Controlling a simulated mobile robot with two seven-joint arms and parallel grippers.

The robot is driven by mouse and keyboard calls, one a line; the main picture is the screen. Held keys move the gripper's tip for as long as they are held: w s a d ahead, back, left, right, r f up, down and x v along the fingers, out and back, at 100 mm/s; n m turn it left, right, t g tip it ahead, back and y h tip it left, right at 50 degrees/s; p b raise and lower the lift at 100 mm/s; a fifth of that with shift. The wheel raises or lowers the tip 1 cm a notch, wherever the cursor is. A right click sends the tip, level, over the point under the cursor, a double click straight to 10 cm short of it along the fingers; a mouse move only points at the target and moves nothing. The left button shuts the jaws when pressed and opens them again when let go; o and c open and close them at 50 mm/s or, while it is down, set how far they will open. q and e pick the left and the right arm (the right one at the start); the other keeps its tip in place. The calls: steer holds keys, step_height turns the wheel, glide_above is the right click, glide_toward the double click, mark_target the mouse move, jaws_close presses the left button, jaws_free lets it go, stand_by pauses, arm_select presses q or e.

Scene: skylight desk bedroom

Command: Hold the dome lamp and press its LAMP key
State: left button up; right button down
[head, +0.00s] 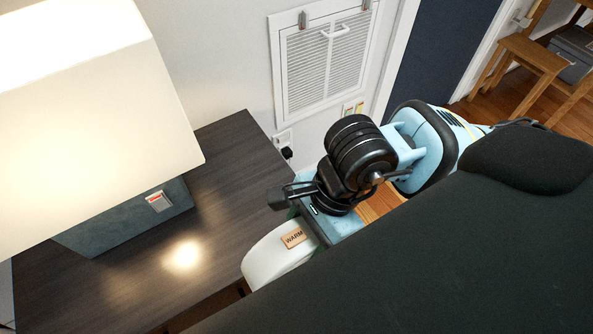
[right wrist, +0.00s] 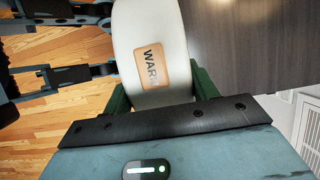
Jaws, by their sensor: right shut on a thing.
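A white, rounded body with a tan WARM label (head: 263,253), which I take for the dome lamp, is by the dark table's near right edge in the head view. It also shows in the right wrist view (right wrist: 150,25), the label facing the camera. I see no LAMP key. My right gripper (head: 308,228) is shut on the white body; its green fingers (right wrist: 160,95) flank it in the right wrist view. My left gripper (right wrist: 110,42) shows there at the left, its two fingers apart, pointing at the white body. The head view does not show it.
A big lit lamp with a white shade (head: 90,90) and grey-blue base (head: 115,222) stands on the dark table (head: 225,160). A louvred wall panel (head: 325,65) and wooden chair (head: 530,55) are behind. A large dark shape (head: 470,260) hides the lower right.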

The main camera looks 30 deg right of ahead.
stand_by(0.5)
